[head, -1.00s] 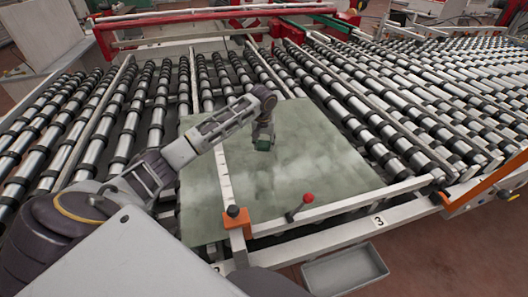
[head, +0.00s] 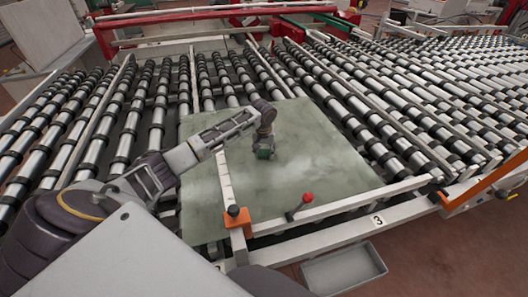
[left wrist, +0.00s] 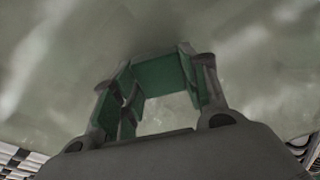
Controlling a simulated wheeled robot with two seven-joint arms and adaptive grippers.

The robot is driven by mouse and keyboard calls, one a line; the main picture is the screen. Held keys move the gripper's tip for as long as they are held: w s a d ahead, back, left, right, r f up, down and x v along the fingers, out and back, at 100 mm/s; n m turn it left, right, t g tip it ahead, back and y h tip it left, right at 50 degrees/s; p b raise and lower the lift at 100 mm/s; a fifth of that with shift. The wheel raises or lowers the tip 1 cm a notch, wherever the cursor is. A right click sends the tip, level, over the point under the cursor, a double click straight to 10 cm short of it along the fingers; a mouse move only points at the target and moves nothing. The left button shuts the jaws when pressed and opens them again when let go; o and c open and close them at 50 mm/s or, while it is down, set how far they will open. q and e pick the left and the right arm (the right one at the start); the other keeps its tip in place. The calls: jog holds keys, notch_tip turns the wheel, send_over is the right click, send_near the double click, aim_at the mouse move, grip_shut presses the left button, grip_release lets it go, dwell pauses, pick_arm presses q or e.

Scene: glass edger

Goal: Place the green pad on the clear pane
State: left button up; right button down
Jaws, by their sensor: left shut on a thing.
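The clear pane (head: 325,160) is a large grey-green, cloudy sheet lying on the rollers in the middle of the head view. It also fills most of the left wrist view (left wrist: 260,60). My left gripper (head: 264,146) is over the middle of the pane, pointing down. It is shut on the green pad (head: 264,154), a small dark green piece at its fingertips. In the left wrist view the green pad (left wrist: 155,77) sits between the two fingers, partly hidden by them. I cannot tell whether the pad touches the pane. My right gripper is not in view.
Rows of rollers (head: 395,125) surround the pane left, right and behind. At its front edge stand a white rail, an orange bracket (head: 238,220) and a red-knobbed lever (head: 307,198). A grey tray (head: 343,267) lies below. The pane around the gripper is clear.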

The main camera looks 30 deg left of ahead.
aim_at(264, 156)
pick_arm(q)
jog(key=shift+f, duration=0.15)
jog(key=o, duration=0.7)
notch_tip(264, 156, up, 12)
jog(key=s+b, duration=0.1)
jog(key=b, duration=0.1)
jog(key=shift+s+d, duration=0.3)
jog(key=shift+d, duration=0.1)
dwell(0.6)
